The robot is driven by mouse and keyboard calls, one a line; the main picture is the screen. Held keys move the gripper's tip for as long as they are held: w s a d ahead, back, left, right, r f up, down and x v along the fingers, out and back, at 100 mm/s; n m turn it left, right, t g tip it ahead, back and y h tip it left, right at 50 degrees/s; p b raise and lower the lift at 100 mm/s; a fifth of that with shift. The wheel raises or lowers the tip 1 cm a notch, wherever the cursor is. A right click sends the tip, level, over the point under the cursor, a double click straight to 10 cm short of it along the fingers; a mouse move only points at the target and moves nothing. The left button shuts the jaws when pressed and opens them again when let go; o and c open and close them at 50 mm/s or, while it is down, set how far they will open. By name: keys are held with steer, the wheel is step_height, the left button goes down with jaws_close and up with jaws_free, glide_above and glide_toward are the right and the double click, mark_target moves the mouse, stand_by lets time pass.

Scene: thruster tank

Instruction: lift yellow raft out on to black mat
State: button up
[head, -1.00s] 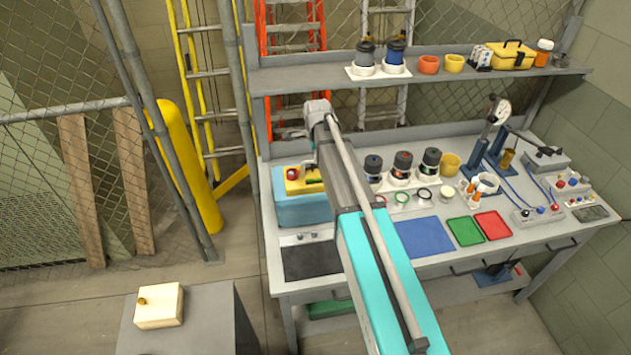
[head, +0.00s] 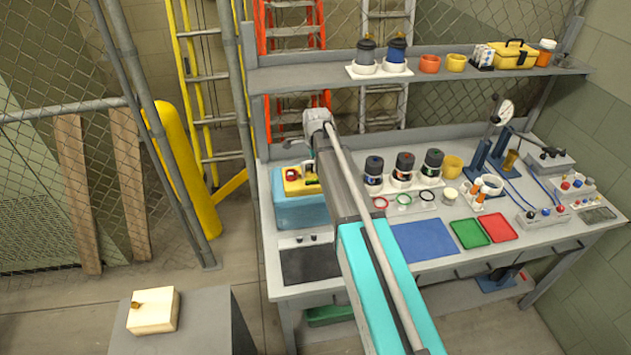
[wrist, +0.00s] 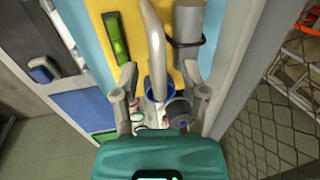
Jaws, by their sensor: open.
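The yellow raft (head: 296,187) sits at the top of the light blue tank (head: 300,213) at the bench's left end. A red part shows on it. In the wrist view the raft (wrist: 182,66) carries a grey upright hoop, a green bar (wrist: 116,38) and a grey cylinder (wrist: 189,20). My gripper (wrist: 159,72) is open, with one finger on each side of the hoop in the picture. I cannot tell whether they touch it. The black mat (head: 310,262) lies bare in front of the tank.
Dark-topped jars (head: 404,170) and coloured rings stand right of my arm. A blue mat (head: 424,240), green tray (head: 470,234) and red tray (head: 495,226) lie along the front. A shelf (head: 430,75) spans the back. A cream box (head: 152,312) sits on a separate grey stand.

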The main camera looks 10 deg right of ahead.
jaws_close()
stand_by(0.3)
steer(key=shift+r, duration=0.1)
stand_by(0.4)
step_height(320, 180, up, 2)
steer(key=p, duration=0.2)
steer(key=shift+r+p, duration=0.25)
steer(key=shift+p, duration=0.15)
steer(key=s+a+r+p, duration=0.1)
steer(key=s+r+p, duration=0.9)
steer(key=s, duration=0.4)
steer(key=shift+r, duration=0.15)
steer(key=shift+a, duration=0.1)
stand_by(0.9)
